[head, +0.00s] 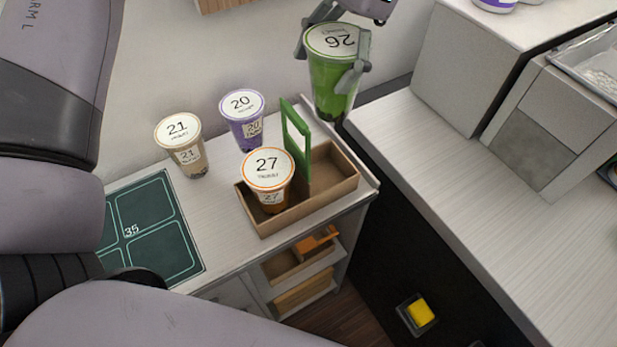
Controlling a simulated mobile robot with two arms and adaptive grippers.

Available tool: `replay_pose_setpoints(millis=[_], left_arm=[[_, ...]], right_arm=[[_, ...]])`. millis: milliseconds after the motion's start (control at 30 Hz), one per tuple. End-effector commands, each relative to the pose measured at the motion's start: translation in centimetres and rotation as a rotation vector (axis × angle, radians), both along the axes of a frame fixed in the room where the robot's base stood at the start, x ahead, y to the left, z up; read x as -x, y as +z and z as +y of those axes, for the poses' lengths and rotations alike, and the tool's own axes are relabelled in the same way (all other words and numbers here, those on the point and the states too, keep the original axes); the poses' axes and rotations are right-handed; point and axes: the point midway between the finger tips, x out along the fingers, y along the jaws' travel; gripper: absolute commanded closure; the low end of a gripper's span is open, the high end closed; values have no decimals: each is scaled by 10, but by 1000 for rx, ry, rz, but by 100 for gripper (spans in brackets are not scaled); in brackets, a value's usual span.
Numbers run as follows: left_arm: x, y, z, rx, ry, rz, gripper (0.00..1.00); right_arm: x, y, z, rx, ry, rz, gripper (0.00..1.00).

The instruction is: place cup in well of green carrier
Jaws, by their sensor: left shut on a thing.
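The green carrier (350,183) is a brown two-well tray with an upright green handle (296,143), on the counter at the centre. Its left well holds the orange-rimmed cup 27 (267,168); its right well is empty. My left gripper (332,62) is shut on the green cup 26 (331,97), with a finger on either side of its upper part. The cup is upright or nearly so, behind and above the right well, and apart from the carrier. My right gripper is not in view.
Cup 21 (180,146) and purple cup 20 (243,121) stand left of and behind the carrier. A dark green marked mat (160,225) lies at left. A gap separates this counter from the right counter (450,165), which bears grey boxes (535,125).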

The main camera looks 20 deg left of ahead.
Motion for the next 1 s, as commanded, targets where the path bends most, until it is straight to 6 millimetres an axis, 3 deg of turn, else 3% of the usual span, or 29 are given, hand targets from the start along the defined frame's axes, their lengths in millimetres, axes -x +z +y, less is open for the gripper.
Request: replay_pose_setpoints(millis=[233, 700, 1000], left_arm=[[9, -10, 4, 2, -139, 3, 75], [11, -114, 3, 4, -137, 6, 75], [9, -152, 3, 2, -136, -1, 75]], right_arm=[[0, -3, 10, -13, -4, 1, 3], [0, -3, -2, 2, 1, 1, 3], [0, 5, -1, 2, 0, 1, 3]])
